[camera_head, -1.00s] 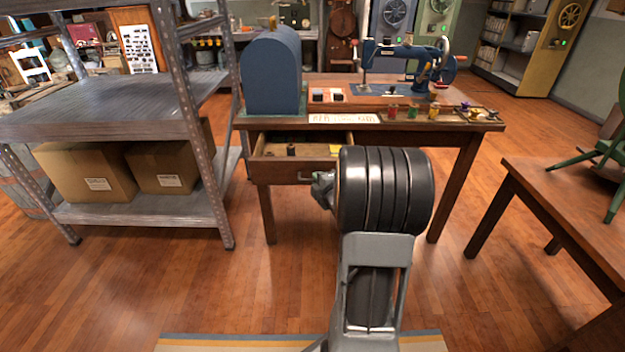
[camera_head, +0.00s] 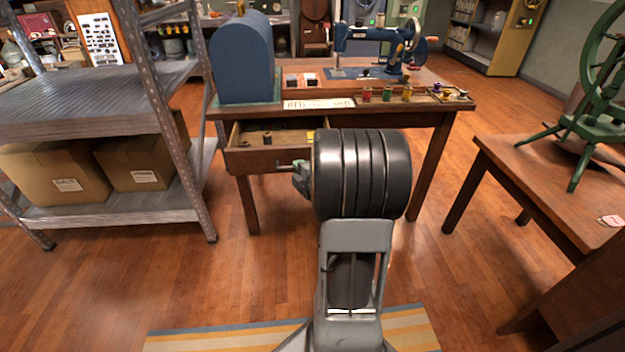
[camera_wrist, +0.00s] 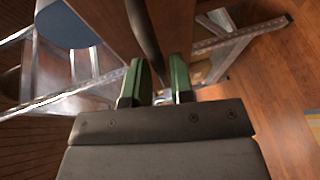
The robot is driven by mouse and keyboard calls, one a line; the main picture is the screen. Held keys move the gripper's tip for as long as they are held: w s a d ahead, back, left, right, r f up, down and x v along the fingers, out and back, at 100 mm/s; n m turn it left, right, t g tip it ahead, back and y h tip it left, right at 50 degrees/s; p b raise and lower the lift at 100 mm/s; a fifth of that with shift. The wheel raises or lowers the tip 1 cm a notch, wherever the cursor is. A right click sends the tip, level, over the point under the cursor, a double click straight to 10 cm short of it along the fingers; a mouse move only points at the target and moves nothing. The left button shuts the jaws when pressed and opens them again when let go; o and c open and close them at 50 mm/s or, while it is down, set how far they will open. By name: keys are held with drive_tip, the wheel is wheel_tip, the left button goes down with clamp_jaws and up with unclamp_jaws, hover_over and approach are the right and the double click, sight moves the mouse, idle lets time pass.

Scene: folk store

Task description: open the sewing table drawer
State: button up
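The sewing table (camera_head: 440,118) stands ahead with its drawer (camera_head: 265,160) pulled partly out on the left side. Dark spools and a yellow item show inside the drawer. My gripper (camera_head: 285,166) is in front of the drawer front, partly hidden by my wrist. In the wrist view my two green fingers (camera_wrist: 162,78) stand apart. A dark bar, which looks like the drawer handle (camera_wrist: 144,35), runs down between them near the left finger. A gap shows beside the right finger. Contact with the bar cannot be made out.
A metal shelf (camera_head: 75,115) with cardboard boxes (camera_head: 140,165) stands close on the left. A wooden table (camera_head: 545,180) with a green spinning wheel (camera_head: 590,125) is on the right. A blue sewing machine (camera_head: 375,45) stands on the sewing table. The floor between is clear.

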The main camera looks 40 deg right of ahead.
drive_tip(key=b+v, duration=0.7)
drive_tip(key=v, duration=0.4)
drive_tip(key=shift+s, duration=0.35)
drive_tip(key=shift+a+r, duration=0.15)
